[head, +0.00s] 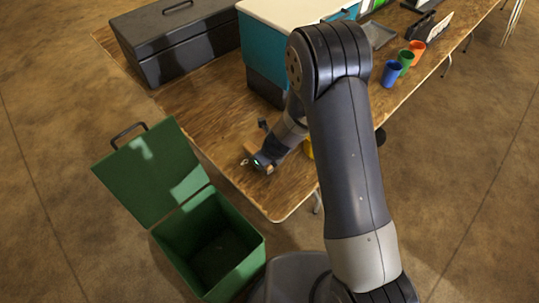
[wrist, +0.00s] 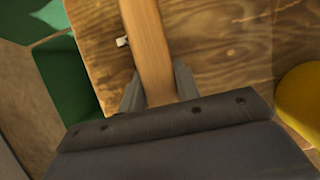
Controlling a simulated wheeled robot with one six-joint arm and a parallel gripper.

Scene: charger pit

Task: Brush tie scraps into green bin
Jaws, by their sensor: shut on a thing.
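My gripper (head: 262,163) is low over the near end of the wooden table. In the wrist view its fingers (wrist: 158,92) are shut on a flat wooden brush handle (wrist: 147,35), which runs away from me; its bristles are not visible. A small whitish tie scrap (wrist: 122,41) lies on the table just left of the handle. In the head view a pale scrap (head: 244,162) shows beside my gripper. The green bin (head: 190,226) stands open on the floor beside the table's near edge, its lid (head: 150,172) tilted back. Its dark inside looks empty.
The wooden table (head: 205,115) holds a black toolbox (head: 185,55), a teal cooler (head: 268,45) and blue, green and orange cups (head: 392,73). A yellow object (wrist: 303,95) is right of my gripper, partly hidden in the head view. Bare wood lies left of my gripper.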

